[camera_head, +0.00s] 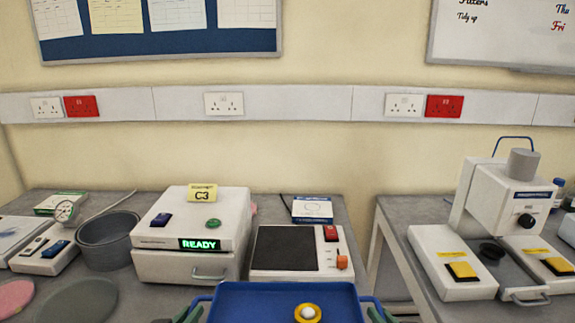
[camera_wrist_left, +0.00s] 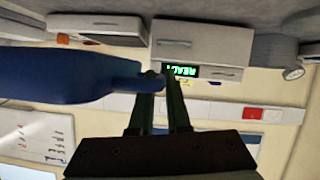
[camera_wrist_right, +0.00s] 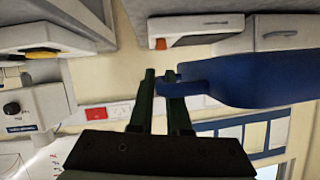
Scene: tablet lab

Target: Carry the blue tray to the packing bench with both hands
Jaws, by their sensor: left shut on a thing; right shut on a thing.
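The blue tray (camera_head: 262,306) is at the bottom centre of the head view, held up in front of a bench, with its near part cut off by the frame. A yellow ring-shaped item with a white round top (camera_head: 308,313) sits in it. My left gripper (camera_head: 188,314) is shut on the tray's left handle; the left wrist view shows the fingers (camera_wrist_left: 162,82) at the tray's blue end (camera_wrist_left: 85,80). My right gripper (camera_head: 376,314) is shut on the right handle, seen in the right wrist view between the fingers (camera_wrist_right: 167,80) beside the tray (camera_wrist_right: 265,78).
A white machine reading READY (camera_head: 190,235), a dark pot (camera_head: 108,240) and a flat dark-topped device (camera_head: 295,250) stand on the bench ahead. A second bench (camera_head: 395,222) with a white press (camera_head: 505,195) is at the right, with a gap between the benches.

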